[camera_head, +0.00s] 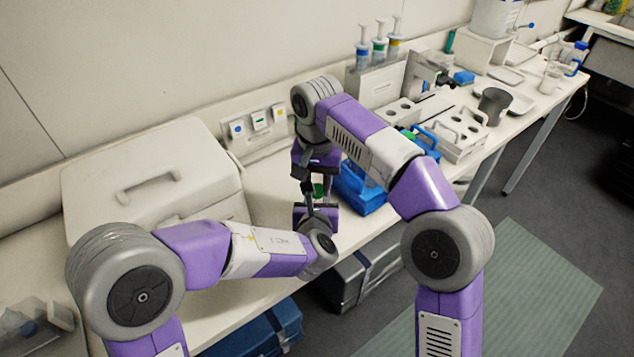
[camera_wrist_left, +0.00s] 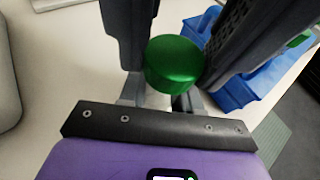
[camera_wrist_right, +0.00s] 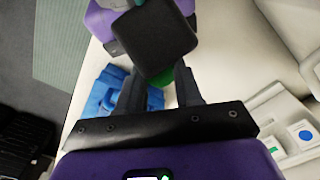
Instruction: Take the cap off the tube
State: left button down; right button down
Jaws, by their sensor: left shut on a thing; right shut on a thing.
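The green cap (camera_head: 319,189) shows between my two grippers in the head view, above the white bench. In the left wrist view the cap (camera_wrist_left: 174,65) is seen close up, round and upright, between two dark fingers. My right gripper (camera_head: 317,180) is shut on the cap from above; green also shows between its fingers in the right wrist view (camera_wrist_right: 182,82). My left gripper (camera_head: 316,203) is shut just below, on the tube, whose body is hidden by the fingers and cap. I cannot tell whether cap and tube are apart.
A blue rack (camera_head: 362,192) stands close to the right of the grippers. A large white lidded box (camera_head: 150,180) is at left. White racks (camera_head: 455,135) and a grey cup (camera_head: 493,104) stand farther right. Bench between box and blue rack is mostly clear.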

jog(key=n, duration=0.6)
jog(key=shift+n, duration=0.4)
jog(key=c, duration=0.8)
grip_release()
jog(key=shift+o, duration=0.2)
jog(key=shift+a, duration=0.1)
jog(key=shift+r, duration=2.35)
jog(key=shift+c, duration=0.3)
jog(key=m, duration=0.1)
jog(key=r+m, duration=0.1)
jog(key=m, duration=0.1)
jog(key=shift+w+r+m, duration=0.15)
jog(key=shift+r+m, duration=0.15)
jog(key=m, duration=0.1)
jog(key=r+m, duration=0.1)
jog(key=m, duration=0.1)
jog(key=shift+r, duration=0.3)
jog(key=shift+f, duration=3.95)
jog(key=shift+c, duration=0.4)
